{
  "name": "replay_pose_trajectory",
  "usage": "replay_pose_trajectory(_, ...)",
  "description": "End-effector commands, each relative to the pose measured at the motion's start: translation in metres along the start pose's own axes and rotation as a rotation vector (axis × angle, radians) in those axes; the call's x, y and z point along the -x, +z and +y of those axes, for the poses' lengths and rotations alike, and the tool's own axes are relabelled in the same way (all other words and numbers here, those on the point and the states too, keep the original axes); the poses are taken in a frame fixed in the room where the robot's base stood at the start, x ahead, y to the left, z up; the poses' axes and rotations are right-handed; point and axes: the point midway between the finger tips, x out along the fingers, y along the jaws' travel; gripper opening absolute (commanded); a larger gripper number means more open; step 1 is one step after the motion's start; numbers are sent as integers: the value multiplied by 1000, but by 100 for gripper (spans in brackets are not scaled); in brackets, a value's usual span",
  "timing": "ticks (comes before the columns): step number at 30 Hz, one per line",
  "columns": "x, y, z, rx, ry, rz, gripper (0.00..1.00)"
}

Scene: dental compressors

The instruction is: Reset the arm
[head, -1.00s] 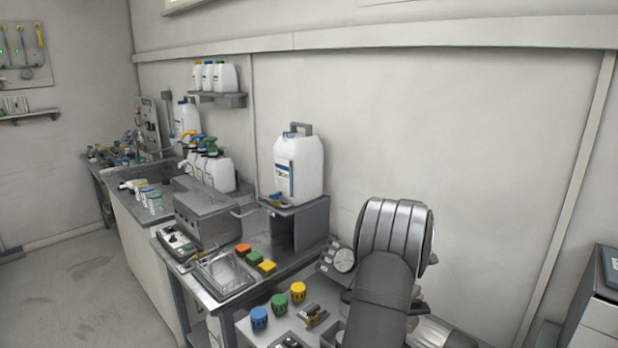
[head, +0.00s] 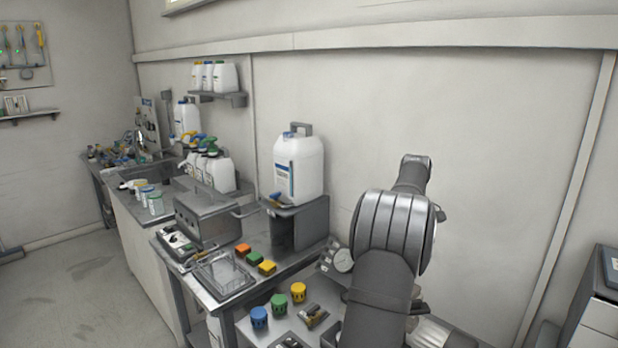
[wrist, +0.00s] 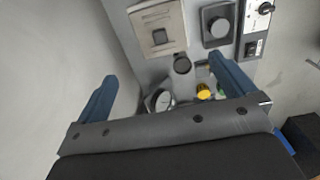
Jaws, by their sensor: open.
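My gripper (wrist: 162,68) shows in the wrist view with its two blue fingers wide apart and nothing between them but the background. It is open and empty. A round gauge (wrist: 160,100) and a yellow cap (wrist: 204,91) lie beyond and below the fingers, apart from them. In the head view my arm rises at the lower right in front of the wall. My gripper cannot be made out there.
In the head view a bench (head: 232,296) holds a clear tray (head: 222,272) and orange, green and yellow blocks. Blue, green and yellow caps (head: 298,292) stand near my arm, with a gauge (head: 343,260). A white jug (head: 299,168) stands on a grey stand. The wall above is clear.

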Motion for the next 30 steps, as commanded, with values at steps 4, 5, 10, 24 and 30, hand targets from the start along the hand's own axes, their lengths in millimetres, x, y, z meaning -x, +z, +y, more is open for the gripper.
replay_pose_trajectory(4, -24, 0, -1, 0, -4, -2, 100)
replay_pose_trajectory(5, -30, 0, -1, 0, -4, -2, 100)
replay_pose_trajectory(10, -65, 0, 0, -1, -2, -1, 100)
replay_pose_trajectory(24, -99, 0, 1, -1, 6, 2, 100)
replay_pose_trajectory(30, -67, 16, -2, -3, 2, 1, 100)
